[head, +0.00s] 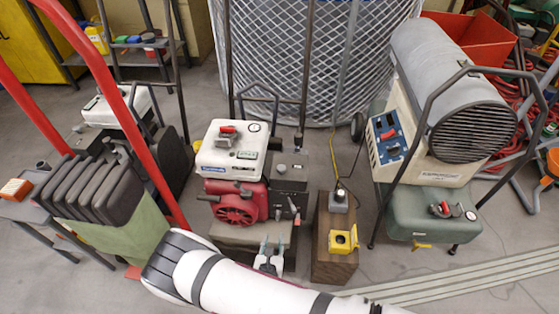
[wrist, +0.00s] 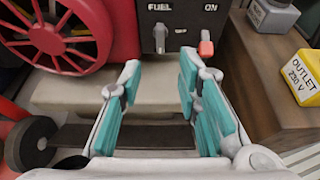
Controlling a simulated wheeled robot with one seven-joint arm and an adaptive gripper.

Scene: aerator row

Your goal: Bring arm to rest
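My gripper (head: 272,246) is at the lower middle of the head view, in front of the engine machine (head: 236,180) with its white tank and red recoil housing. In the wrist view my gripper (wrist: 160,100) has its two teal-padded fingers apart, with nothing between them. Beyond the fingertips is a grey panel (wrist: 165,28) marked FUEL and ON, with a dark lever and a red-tipped switch. The red wheel-like housing (wrist: 58,35) is at its left. My white arm stretches along the bottom of the head view.
A wooden block (head: 334,240) with a yellow outlet box (head: 343,240) stands close right of my gripper. A heater (head: 450,110) on a green tank (head: 432,214) is further right. A red-handled cart with dark ribbed pads (head: 90,190) stands left.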

